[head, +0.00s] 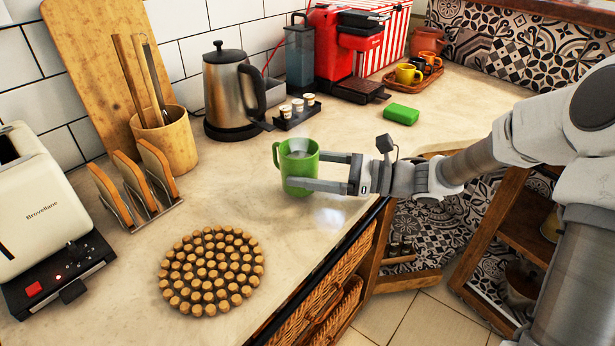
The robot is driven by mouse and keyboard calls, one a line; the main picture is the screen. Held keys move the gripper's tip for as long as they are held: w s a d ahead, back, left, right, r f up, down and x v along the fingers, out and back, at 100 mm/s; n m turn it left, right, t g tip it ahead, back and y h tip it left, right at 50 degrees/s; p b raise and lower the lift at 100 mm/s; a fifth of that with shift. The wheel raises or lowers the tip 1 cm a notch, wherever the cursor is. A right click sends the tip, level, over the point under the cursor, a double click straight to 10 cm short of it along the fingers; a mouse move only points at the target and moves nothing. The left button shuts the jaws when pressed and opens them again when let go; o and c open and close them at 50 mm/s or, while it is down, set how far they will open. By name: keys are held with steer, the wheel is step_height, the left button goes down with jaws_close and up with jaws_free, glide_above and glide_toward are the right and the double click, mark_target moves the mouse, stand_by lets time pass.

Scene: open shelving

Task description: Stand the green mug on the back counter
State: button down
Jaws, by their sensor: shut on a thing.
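The green mug (298,170) is upright at the middle of the head view, over the pale counter (221,216) near its front edge. Its handle points left. My gripper (322,172) reaches in from the right, with its two fingers on either side of the mug, shut on it. Whether the mug's base touches the counter or hangs just above it I cannot tell.
A round cork trivet (212,270) lies at front left. A toaster (45,205), wooden rack (140,185), utensil pot (165,140), kettle (229,92), small cup tray (297,114) and green sponge (401,114) stand around. Counter right of the kettle is partly clear.

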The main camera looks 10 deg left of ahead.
steer(key=shift+f, duration=0.8)
jaws_free()
steer(key=d, duration=0.4)
steer(key=d+p, duration=0.1)
steer(key=d, duration=0.7)
steer(key=shift+s, duration=0.35)
steer(key=shift+w+p, duration=0.1)
steer(key=shift+p, duration=0.2)
